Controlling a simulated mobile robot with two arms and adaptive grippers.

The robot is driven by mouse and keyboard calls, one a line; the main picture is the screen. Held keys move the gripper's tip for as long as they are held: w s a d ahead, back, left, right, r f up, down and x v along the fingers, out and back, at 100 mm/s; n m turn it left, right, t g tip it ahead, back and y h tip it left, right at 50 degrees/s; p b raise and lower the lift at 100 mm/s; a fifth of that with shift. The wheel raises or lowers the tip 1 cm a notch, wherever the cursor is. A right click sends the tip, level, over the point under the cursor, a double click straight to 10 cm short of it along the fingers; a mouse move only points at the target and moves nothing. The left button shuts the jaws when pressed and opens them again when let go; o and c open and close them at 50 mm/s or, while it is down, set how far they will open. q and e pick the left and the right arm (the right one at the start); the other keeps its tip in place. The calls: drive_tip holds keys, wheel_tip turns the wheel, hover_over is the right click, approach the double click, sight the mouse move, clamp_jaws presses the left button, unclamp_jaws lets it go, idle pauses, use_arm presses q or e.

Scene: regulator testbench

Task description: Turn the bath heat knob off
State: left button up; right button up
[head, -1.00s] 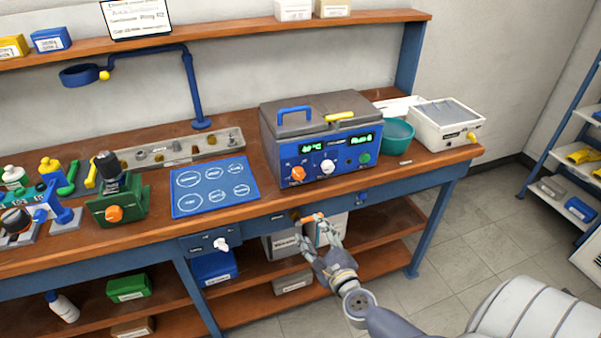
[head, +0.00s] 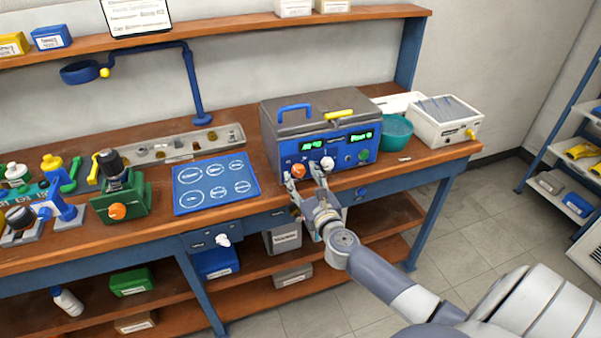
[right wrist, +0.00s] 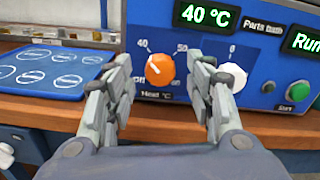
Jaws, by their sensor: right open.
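The bath (head: 330,115) is a grey-lidded box with a blue front panel on the bench. Its orange Heat knob (head: 299,171) is on the panel's left; in the right wrist view the same knob (right wrist: 159,70) has a white pointer mark towards 40. The bath display (right wrist: 205,16) reads 40 °C. My right gripper (head: 304,178) is open in front of the panel. In the right wrist view its fingers (right wrist: 160,82) stand on either side of the orange knob, with gaps showing. My left gripper is out of view.
A white knob (right wrist: 232,77) sits just right of the right finger, close to it. A green Start button (right wrist: 299,91) is further right. A blue mat (head: 215,184) lies left of the bath, and a teal bowl (head: 396,134) stands right of it.

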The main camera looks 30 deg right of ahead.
drive_tip(key=shift+x, duration=1.1)
drive_tip(key=c, duration=1.1)
